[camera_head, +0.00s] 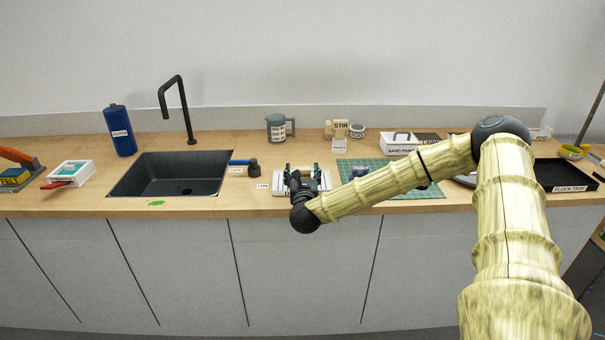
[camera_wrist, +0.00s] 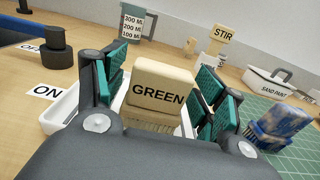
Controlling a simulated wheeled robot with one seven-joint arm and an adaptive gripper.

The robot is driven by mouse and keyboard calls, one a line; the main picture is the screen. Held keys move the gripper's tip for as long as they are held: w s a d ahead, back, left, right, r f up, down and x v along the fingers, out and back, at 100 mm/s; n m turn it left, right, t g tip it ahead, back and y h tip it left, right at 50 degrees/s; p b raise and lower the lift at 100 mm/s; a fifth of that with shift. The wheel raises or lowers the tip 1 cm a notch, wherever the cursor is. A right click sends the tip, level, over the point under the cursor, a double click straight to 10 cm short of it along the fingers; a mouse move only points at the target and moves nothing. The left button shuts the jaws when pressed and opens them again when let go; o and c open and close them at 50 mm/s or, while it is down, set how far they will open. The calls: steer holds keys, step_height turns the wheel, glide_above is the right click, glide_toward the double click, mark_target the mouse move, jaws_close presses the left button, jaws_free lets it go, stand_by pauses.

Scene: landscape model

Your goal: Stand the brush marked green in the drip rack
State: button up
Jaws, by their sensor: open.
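The brush marked green (camera_wrist: 160,88) is a pale wooden block lettered GREEN, with tan bristles showing below it in the wrist view. It stands between the teal-padded fingers of my gripper (camera_wrist: 165,85), which is open, with a finger on each side. A white tray-like holder, seemingly the drip rack (camera_wrist: 62,112), lies under the brush and fingers; it also shows in the head view (camera_head: 325,180). How the bristles meet the rack is hidden. In the head view my gripper (camera_head: 303,176) is over the rack and hides the brush.
A blue-and-white brush-like object (camera_wrist: 275,125) rests on the green mat (camera_head: 400,188) right of the rack. The tap lever (camera_head: 250,166) and sink (camera_head: 172,175) are to the left. A measuring jug (camera_head: 276,128) and STIR block (camera_head: 340,127) stand behind.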

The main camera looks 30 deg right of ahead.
steer(key=shift+s+a, duration=0.2)
steer(key=shift+s, duration=0.05)
steer(key=b+v, duration=0.3)
steer(key=v, duration=0.8)
steer(key=s+a+f+n+y, duration=0.2)
steer(key=a+f+n+y, duration=0.4)
steer(key=a+f+n, duration=0.6)
steer(key=s+a+f+n+g+y, duration=0.45)
steer(key=s+a+f+n, duration=0.55)
steer(key=a+f, duration=0.25)
steer(key=s+a+f+n+g, duration=0.2)
steer(key=s+f+n+g, duration=0.4)
steer(key=s+f+n, duration=0.6)
steer(key=s+d+n+g, duration=0.2)
steer(key=s+n, duration=0.2)
steer(key=s, duration=0.4)
steer(key=s+d+f+n+g+h, duration=0.1)
steer(key=s+d+n+g, duration=0.2)
steer(key=s, duration=0.6)
steer(key=shift+f+n, duration=0.25)
steer(key=shift+n, duration=0.15)
steer(key=shift+w, duration=0.1)
